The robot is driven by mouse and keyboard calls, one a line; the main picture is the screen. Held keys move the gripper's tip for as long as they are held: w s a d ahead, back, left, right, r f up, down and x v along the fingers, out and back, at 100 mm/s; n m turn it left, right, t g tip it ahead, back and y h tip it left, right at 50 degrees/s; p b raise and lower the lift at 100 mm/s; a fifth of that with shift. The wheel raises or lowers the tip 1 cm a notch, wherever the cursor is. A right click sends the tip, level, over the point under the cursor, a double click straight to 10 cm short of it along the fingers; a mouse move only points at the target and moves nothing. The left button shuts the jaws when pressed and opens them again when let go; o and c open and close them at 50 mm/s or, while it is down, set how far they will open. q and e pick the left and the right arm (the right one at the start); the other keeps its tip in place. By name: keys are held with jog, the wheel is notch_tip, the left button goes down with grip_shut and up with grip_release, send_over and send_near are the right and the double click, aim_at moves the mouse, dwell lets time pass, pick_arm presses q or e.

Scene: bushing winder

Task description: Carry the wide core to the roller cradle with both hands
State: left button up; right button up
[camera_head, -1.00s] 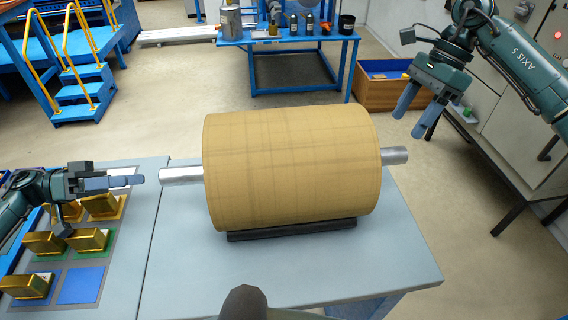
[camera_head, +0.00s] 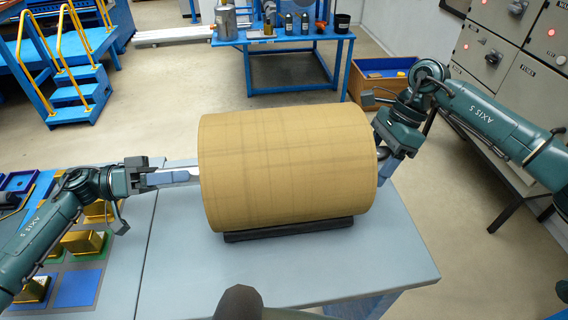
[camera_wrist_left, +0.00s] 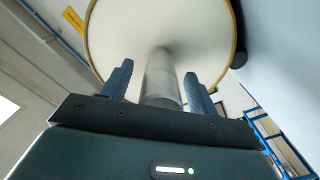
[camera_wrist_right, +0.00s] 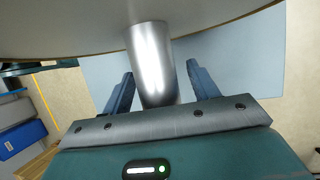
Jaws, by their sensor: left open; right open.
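The wide core (camera_head: 288,168) is a large tan cylinder lying on its side on a dark cradle (camera_head: 288,230) on the grey table. A metal shaft end sticks out of each end face. My left gripper (camera_head: 188,176) is at the left shaft end; in the left wrist view the shaft (camera_wrist_left: 161,80) stands between its two open fingers (camera_wrist_left: 158,85). My right gripper (camera_head: 388,160) is at the right end; in the right wrist view the shaft (camera_wrist_right: 152,62) lies between its open fingers (camera_wrist_right: 160,85). The core partly hides the right fingers in the head view.
Gold blocks (camera_head: 84,243) sit on coloured squares at the left of the table. A blue bench (camera_head: 285,38) with containers stands behind, with a wooden bin (camera_head: 380,78) beside it. Grey cabinets (camera_head: 510,45) stand at right. The table's front right is clear.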

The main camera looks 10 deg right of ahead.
pick_arm(q)
grip_shut()
pick_arm(e)
grip_shut()
dwell(1.0)
pick_arm(q)
jog(key=shift+w+r, duration=0.15)
jog(key=shift+r, duration=0.2)
pick_arm(e)
jog(key=shift+w+r, duration=0.15)
jog(key=shift+r, duration=0.2)
